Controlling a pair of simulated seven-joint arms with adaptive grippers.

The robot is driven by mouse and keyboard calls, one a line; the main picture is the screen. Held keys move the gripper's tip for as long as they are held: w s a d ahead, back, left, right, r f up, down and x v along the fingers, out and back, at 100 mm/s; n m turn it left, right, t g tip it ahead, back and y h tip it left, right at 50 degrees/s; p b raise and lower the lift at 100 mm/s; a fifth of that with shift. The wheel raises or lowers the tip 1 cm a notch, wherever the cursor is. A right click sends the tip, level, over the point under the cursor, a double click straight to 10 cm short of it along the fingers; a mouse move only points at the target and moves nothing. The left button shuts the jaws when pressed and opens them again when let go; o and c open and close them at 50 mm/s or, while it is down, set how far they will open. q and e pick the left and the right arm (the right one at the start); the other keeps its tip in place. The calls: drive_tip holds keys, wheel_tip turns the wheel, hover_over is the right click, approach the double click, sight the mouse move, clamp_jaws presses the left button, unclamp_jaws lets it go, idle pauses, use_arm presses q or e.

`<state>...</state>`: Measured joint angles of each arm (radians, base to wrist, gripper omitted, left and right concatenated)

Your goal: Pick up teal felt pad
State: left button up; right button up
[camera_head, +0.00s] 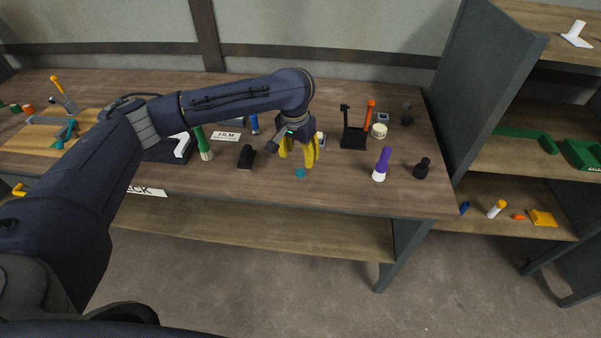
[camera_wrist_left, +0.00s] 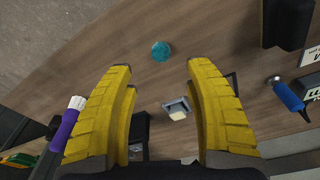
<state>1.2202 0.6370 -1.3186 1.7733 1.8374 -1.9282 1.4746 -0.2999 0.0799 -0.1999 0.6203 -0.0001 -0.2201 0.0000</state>
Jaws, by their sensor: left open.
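The teal felt pad (camera_head: 301,173) is a small round disc lying flat on the wooden table near its front edge. In the left wrist view the pad (camera_wrist_left: 161,51) lies beyond the fingertips, roughly centred between them. My left gripper (camera_head: 301,163) has yellow fingers spread apart and empty, above the table right by the pad. The same fingers show in the left wrist view (camera_wrist_left: 160,72). I cannot tell the exact height of the fingertips over the table. My right gripper is in neither view.
A black block (camera_head: 246,157) stands left of the pad. A black stand (camera_head: 353,136), a purple bottle with a white base (camera_head: 382,164) and a small black object (camera_head: 423,168) stand to the right. The green-handled brush (camera_head: 203,143) is further left. Table is clear just right of the pad.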

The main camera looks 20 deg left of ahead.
sight(300, 171)
use_arm(q)
drive_tip(key=shift+w+f, duration=0.2)
drive_tip(key=shift+f, duration=1.1)
drive_tip(key=shift+w+f, duration=0.15)
drive_tip(key=shift+f, duration=1.2)
drive_tip(key=shift+w+f, duration=0.2)
drive_tip(key=shift+f, duration=1.1)
drive_tip(key=shift+o, duration=0.4)
drive_tip(key=c, duration=1.1)
